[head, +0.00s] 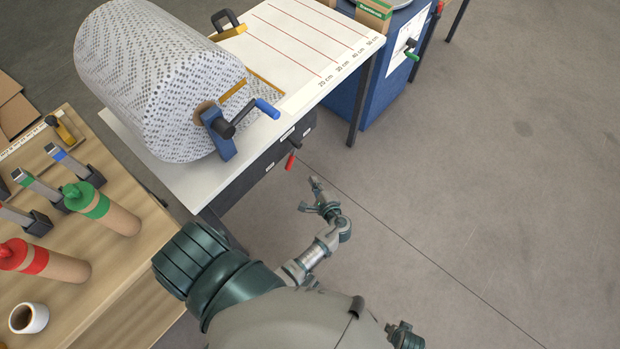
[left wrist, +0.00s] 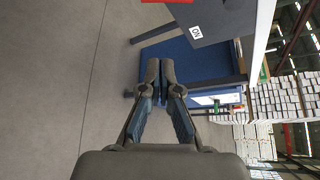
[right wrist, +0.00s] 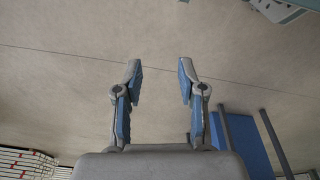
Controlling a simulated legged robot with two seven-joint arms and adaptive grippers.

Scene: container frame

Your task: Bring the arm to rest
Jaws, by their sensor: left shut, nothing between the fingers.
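My left arm reaches forward over the grey floor in the head view. Its gripper (head: 310,194) hangs in free air to the right of the white-topped packing table. In the left wrist view the fingers of this gripper (left wrist: 161,75) are together, with nothing between them. In the right wrist view my right gripper (right wrist: 158,75) has its fingers spread apart over bare floor, and nothing is between them. The right gripper cannot be made out in the head view.
The packing table (head: 310,85) carries a large patterned roll (head: 150,80) with a crank. A red-handled lever (head: 291,160) sticks out from its side, near my left gripper. A wooden bench (head: 120,262) with bottles and a cup stands left. The floor at right is clear.

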